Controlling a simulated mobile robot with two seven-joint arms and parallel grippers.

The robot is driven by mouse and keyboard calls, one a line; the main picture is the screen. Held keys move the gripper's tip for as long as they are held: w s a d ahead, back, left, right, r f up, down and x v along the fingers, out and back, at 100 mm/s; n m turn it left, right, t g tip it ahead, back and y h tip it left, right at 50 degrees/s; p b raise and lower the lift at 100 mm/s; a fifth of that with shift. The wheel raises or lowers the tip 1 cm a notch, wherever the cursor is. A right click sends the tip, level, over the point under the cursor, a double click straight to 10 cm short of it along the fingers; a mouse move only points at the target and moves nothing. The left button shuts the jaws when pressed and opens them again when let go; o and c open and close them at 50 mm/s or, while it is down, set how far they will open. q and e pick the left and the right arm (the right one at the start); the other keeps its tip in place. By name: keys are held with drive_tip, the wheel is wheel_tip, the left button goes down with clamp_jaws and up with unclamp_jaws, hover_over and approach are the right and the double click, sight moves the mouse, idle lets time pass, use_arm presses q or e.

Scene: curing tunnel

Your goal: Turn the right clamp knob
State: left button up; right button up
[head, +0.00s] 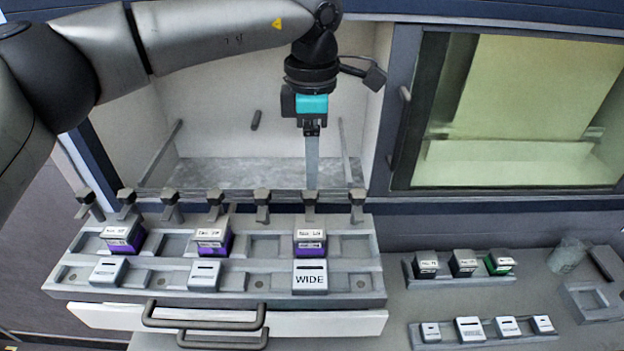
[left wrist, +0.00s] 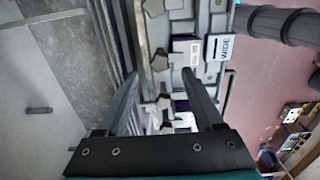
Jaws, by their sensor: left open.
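A row of several dark clamp knobs stands along the front edge of the tunnel opening. The rightmost clamp knob (head: 357,204) is upright and untouched. The second clamp knob from the right (head: 310,203) stands behind the block labelled WIDE (head: 310,279). My left gripper (head: 311,184) points down just above and behind this second knob. In the left wrist view, my left gripper (left wrist: 160,73) is open and empty, with a knob (left wrist: 160,61) seen between its fingers. Whether a finger touches it I cannot tell. My right gripper is not in view.
A grey fixture tray (head: 60,286) holds several purple and silver blocks. A drawer handle (head: 200,318) sits below it. The tunnel's side wall and sliding window (head: 520,100) stand right of my gripper. Small racks (head: 460,283) lie on the right counter.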

sight(312, 193)
use_arm(q)
wheel_tip(312, 193, down, 6)
drive_tip(key=shift+r+p, duration=0.15)
drive_tip(key=shift+p, duration=0.4)
drive_tip(key=shift+c, duration=0.4)
clamp_jaws()
